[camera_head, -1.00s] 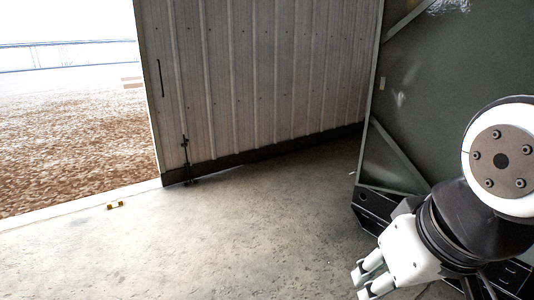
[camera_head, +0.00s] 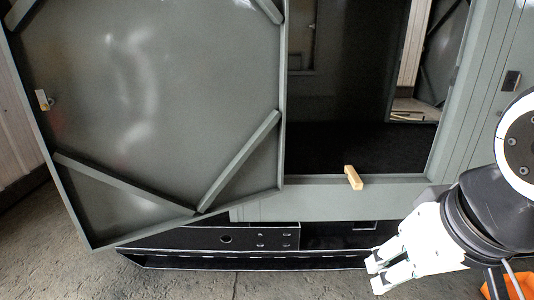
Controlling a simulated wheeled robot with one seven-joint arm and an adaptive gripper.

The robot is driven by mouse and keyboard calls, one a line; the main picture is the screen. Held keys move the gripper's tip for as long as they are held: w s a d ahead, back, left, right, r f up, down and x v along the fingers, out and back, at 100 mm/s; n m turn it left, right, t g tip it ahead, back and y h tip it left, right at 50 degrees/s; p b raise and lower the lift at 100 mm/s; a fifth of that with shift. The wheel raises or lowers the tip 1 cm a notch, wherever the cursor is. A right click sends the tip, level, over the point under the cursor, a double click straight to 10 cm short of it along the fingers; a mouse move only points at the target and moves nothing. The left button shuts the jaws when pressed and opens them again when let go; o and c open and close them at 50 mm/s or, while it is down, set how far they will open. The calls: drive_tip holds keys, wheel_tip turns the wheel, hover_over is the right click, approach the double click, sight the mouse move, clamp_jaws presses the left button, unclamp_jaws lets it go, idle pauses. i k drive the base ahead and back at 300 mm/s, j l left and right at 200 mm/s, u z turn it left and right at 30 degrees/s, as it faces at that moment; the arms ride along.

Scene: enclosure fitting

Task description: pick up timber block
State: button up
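A small pale timber block (camera_head: 353,178) lies on the grey front sill of the enclosure, at the lower edge of its dark opening. One end sticks out over the front of the sill. My white gripper (camera_head: 376,277) is at the lower right, below and slightly right of the block in the picture and apart from it. Its two fingers are parted and nothing shows between them.
The grey enclosure door (camera_head: 150,110) stands open on the left, with diagonal braces. A black slotted base (camera_head: 200,240) runs below the sill. The concrete floor (camera_head: 190,284) in front is clear. Something orange (camera_head: 496,279) shows at the bottom right.

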sight(355, 180)
drive_tip(key=i+j+z, duration=0.1)
drive_tip(key=i+z, duration=0.2)
drive_tip(key=i+j+z, duration=0.2)
drive_tip(key=i+z, duration=0.15)
drive_tip(key=i+u, duration=0.2)
drive_tip(key=i, duration=0.65)
drive_tip(key=i+l+u, duration=0.25)
drive_tip(key=i, duration=0.6)
drive_tip(key=j, duration=0.1)
